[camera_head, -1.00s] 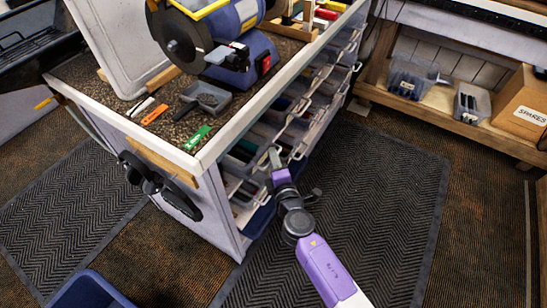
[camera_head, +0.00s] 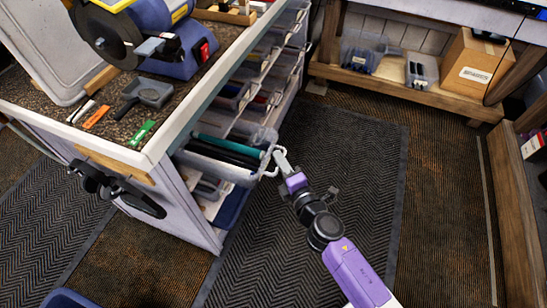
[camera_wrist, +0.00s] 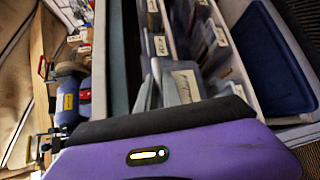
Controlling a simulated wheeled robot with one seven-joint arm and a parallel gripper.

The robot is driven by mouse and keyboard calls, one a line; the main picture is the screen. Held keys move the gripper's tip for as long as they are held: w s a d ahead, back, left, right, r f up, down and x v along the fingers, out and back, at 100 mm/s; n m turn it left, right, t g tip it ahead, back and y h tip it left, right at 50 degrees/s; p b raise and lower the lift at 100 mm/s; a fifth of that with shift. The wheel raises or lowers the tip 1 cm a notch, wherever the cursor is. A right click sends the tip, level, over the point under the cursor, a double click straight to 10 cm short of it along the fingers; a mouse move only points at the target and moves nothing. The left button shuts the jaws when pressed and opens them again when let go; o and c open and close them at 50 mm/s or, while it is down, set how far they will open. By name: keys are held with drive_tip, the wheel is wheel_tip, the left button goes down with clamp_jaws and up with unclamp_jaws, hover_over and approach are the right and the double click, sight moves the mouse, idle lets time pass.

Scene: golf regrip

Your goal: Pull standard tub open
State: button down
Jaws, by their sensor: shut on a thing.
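My gripper (camera_head: 279,160) is shut on that handle; the fingertips are small and partly hidden there. In the wrist view the purple gripper body (camera_wrist: 180,155) fills the bottom. Which tub the labelled packets there sit in is hard to tell.
Other tubs (camera_head: 262,62) stay in the rack behind. The workbench (camera_head: 145,155) carries a grinder (camera_head: 165,50), a small grey tray (camera_head: 150,91) and coloured tools. Dark matting (camera_head: 340,150) leaves free floor right of the rack. A wooden shelf (camera_head: 400,88) stands at the back.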

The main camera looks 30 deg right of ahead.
drive_tip(key=c, duration=1.5)
unclamp_jaws()
drive_tip(key=b+v, duration=0.1)
drive_tip(key=v, duration=0.7)
drive_tip(key=shift+b, duration=0.3)
drive_tip(key=shift+w, duration=0.1)
